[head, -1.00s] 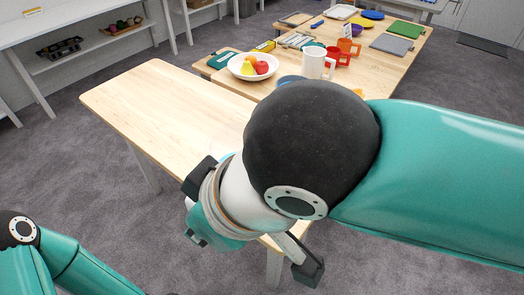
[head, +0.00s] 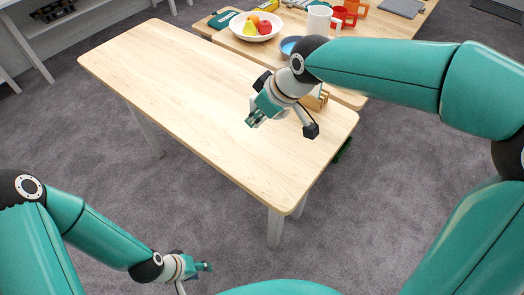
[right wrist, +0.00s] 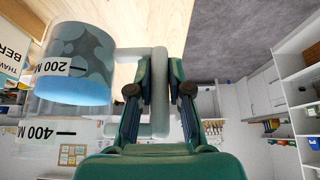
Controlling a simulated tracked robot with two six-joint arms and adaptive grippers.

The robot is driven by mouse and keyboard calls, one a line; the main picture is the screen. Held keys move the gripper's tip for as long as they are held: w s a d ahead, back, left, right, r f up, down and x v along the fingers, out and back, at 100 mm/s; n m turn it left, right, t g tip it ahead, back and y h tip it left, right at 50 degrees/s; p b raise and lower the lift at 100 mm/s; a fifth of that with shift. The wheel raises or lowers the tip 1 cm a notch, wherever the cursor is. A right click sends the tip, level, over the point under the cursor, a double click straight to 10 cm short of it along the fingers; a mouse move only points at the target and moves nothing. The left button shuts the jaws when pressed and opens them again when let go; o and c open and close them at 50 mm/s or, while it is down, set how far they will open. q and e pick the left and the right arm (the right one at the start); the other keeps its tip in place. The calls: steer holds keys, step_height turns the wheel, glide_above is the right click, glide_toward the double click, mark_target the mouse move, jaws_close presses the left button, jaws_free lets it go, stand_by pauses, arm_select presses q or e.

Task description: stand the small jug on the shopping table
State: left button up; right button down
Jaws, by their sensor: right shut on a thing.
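The small jug (right wrist: 75,100) is clear, with 200 and 400 marks and bluish contents, in the right wrist view. That view is upside down, and the jug looks upright in the room. My right gripper (right wrist: 160,72) is shut on its pale handle (right wrist: 157,125). In the head view my right gripper (head: 254,114) is over the right part of the bare wooden table (head: 190,90); the jug is not clearly visible there. I cannot tell whether its base touches the table. My left gripper (head: 205,268) is low at the bottom, off the table; its finger gap is unclear.
A small wooden item (head: 317,98) is behind my right gripper at the table's right end. The near table's left and middle are clear.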

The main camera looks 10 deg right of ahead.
step_height(320, 180, down, 15)
steer(key=shift+r, duration=0.2)
steer(key=c, duration=1.1)
jaws_free()
steer(key=shift+r, duration=0.15)
steer(key=v, duration=1.1)
steer(key=shift+s+d+r, duration=0.15)
steer(key=shift+s+r, duration=0.05)
steer(key=shift+r, duration=0.15)
